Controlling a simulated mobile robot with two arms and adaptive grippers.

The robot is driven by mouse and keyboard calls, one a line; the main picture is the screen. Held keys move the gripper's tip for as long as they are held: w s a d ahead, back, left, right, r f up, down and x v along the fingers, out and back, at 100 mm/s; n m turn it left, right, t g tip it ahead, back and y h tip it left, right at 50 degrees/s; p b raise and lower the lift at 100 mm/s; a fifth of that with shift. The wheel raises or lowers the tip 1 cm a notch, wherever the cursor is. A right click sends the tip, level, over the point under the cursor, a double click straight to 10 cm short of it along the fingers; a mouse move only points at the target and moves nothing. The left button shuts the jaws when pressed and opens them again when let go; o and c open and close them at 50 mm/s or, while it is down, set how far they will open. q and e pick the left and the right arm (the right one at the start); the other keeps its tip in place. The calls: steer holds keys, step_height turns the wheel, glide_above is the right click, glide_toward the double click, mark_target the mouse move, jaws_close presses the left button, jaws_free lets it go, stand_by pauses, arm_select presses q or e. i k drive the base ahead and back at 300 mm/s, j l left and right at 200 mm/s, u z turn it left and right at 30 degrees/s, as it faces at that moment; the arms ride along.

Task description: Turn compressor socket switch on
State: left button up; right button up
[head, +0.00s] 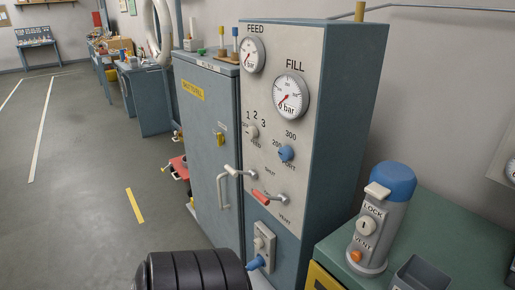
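A tall grey and blue panel cabinet (345,130) stands in the middle of the head view. Low on its pale front is a wall-type socket plate (266,238) with a small light switch (259,243). A blue plug (257,262) sits at the lower part of the socket. The switch is too small to tell whether it is on or off. It is not labelled legibly. Neither of my grippers shows in this view.
A grey locker (205,130) adjoins on the left. A blue-capped cylinder (380,220) stands on a green bench (440,225) at right. Open floor lies left.

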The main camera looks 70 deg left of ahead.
mark_target(259, 242)
steer(key=u, duration=2.15)
steer(key=i+j, duration=0.1)
steer(key=j, duration=0.3)
